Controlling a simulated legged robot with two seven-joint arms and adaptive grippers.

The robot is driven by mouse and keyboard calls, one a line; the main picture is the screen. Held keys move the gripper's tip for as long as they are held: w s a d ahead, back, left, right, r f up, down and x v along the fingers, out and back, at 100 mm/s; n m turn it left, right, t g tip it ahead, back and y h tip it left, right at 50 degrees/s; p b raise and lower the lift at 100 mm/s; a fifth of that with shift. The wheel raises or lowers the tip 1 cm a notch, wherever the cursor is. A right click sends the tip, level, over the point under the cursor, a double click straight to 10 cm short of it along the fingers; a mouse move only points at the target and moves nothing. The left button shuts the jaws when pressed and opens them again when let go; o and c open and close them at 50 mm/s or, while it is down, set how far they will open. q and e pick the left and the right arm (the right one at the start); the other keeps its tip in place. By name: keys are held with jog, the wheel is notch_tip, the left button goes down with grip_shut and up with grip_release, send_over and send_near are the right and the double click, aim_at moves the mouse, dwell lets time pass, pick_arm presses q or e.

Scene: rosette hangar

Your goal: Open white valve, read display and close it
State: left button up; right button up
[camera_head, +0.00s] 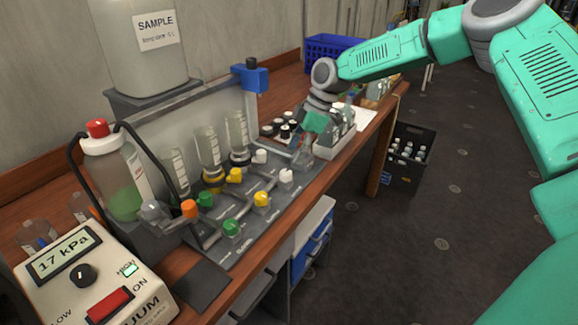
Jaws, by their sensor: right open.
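Two white valves sit at the right end of the grey manifold (222,248): a rear white valve (260,156) and a front white valve (286,175). The vacuum unit's display (64,253) at the lower left reads "17 kPa". My right gripper (301,156) is just right of the white valves, pointing down. It is open, and nothing shows clearly between its fingers. I cannot tell whether it touches anything. My left gripper is not in view.
Orange, green and yellow valves line the manifold to the left, with several clear funnels behind. A white bottle rack (334,145) stands close by the right gripper. A blue basket (331,50) is at the back. A black crate (408,158) is on the floor, right of the bench.

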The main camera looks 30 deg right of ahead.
jog(key=shift+v, duration=2.4)
jog(key=shift+d, duration=0.15)
jog(key=shift+f, duration=0.1)
